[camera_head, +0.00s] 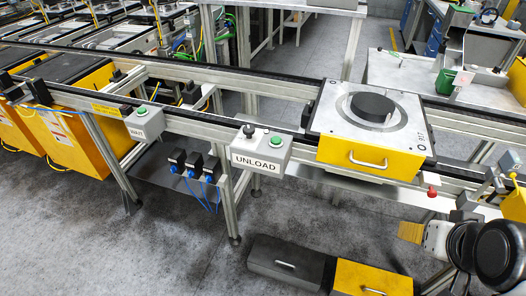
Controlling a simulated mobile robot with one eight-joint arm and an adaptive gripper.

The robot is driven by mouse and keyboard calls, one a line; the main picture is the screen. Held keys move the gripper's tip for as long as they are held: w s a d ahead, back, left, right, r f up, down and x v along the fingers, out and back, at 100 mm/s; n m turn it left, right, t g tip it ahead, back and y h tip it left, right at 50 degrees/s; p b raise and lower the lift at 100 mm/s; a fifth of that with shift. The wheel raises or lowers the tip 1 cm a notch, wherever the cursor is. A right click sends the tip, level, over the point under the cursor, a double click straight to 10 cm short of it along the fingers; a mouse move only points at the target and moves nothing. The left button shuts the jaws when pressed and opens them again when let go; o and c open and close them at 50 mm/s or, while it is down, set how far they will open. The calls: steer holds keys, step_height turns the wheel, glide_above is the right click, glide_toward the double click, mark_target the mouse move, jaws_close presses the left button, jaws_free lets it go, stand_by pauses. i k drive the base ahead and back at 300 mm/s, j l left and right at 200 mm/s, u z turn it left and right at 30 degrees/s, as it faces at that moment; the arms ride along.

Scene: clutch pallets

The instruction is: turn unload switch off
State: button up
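The grey UNLOAD box (260,154) is mounted on the front rail of the conveyor, near the middle of the view. On its top are a black switch knob (249,131) at the left and a green button (276,140) at the right. The knob's turn position is too small to tell. My arm shows at the lower right in black and white, and a ribbed tan part, which appears to be my gripper (411,232), points left. It is well to the right of and lower in the picture than the UNLOAD box, apart from it. Its fingers cannot be made out.
A yellow pallet (347,152) with a black disc (372,107) sits on the conveyor right of the box. A WAIT box (148,122) is at the left. A red button (431,191) is on the right rail. Black and yellow bins (372,279) lie on the floor below.

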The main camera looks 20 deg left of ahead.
mark_target(248, 130)
steer(key=u, duration=1.25)
steer(key=l+u, duration=0.25)
steer(key=l, duration=0.3)
steer(key=k+l+u, duration=0.25)
steer(key=l, duration=0.25)
steer(key=i+l, duration=0.05)
steer(key=i, duration=0.05)
